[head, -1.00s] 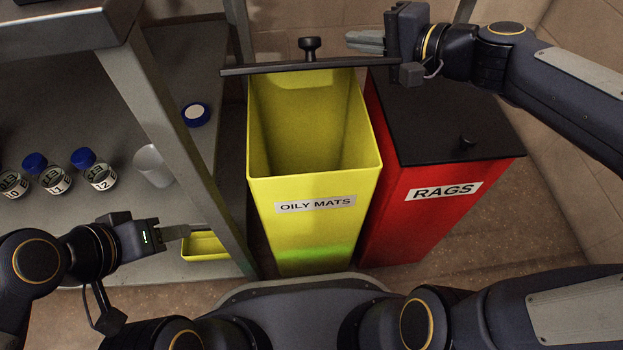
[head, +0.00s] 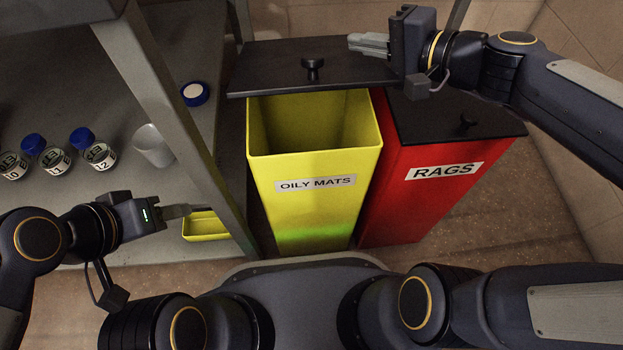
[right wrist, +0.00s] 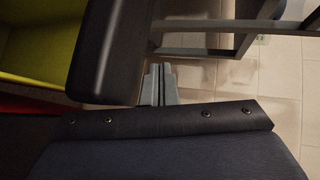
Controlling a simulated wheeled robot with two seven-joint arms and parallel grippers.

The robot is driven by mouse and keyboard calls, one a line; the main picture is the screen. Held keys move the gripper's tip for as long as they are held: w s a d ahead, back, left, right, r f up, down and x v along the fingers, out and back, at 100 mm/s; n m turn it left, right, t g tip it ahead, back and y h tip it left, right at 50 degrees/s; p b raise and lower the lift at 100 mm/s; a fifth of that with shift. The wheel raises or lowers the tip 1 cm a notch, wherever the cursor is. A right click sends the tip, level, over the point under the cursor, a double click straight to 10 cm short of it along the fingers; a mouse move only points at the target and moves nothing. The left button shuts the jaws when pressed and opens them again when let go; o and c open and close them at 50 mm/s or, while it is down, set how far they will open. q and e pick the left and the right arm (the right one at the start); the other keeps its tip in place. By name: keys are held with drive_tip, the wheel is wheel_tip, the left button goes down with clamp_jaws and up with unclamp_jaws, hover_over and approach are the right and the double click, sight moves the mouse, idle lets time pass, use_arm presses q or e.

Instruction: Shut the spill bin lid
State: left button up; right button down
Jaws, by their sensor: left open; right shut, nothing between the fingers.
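The yellow bin (head: 315,205) labelled OILY MATS has its dark lid (head: 290,68) tilted partway over it from the back, with a knob (head: 312,68) on top. The front of the opening is still uncovered. My right gripper (head: 352,42) is shut and empty at the right part of the lid, by its far side. In the right wrist view the shut fingers (right wrist: 161,80) are close beside the lid (right wrist: 110,45); I cannot tell whether they touch. My left gripper (head: 188,211) is open and empty at the lower left, away from the bin.
A red bin (head: 430,195) labelled RAGS, its black lid (head: 455,122) shut, stands to the right. A grey shelf (head: 185,140) at left holds several blue-capped jars (head: 92,150), a pale cup (head: 152,145) and a yellow tray (head: 205,226).

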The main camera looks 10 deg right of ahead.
drive_tip(key=shift+s+a+f, duration=0.15)
drive_tip(key=shift+s+f, duration=0.15)
drive_tip(key=shift+f, duration=0.45)
drive_tip(key=shift+s+a+f, duration=0.15)
drive_tip(key=shift+s+f, duration=0.1)
drive_tip(key=shift+f, duration=0.45)
drive_tip(key=shift+s+a+f, duration=0.15)
drive_tip(key=shift+s+f, duration=0.15)
drive_tip(key=shift+f, duration=0.45)
drive_tip(key=shift+w+d+r+p, duration=0.15)
drive_tip(key=shift+w+r+p, duration=0.05)
drive_tip(key=shift+r+p, duration=0.75)
drive_tip(key=shift+d+r+p, duration=0.2)
drive_tip(key=shift+r+p, duration=0.15)
drive_tip(key=shift+r, duration=0.35)
drive_tip(key=shift+d+r+p, duration=0.4)
drive_tip(key=shift+r+p, duration=0.2)
drive_tip(key=shift+r, duration=0.15)
drive_tip(key=shift+d+r+p, duration=0.35)
drive_tip(key=shift+r+p, duration=0.2)
drive_tip(key=shift+r, duration=0.15)
drive_tip(key=shift+d, duration=0.1)
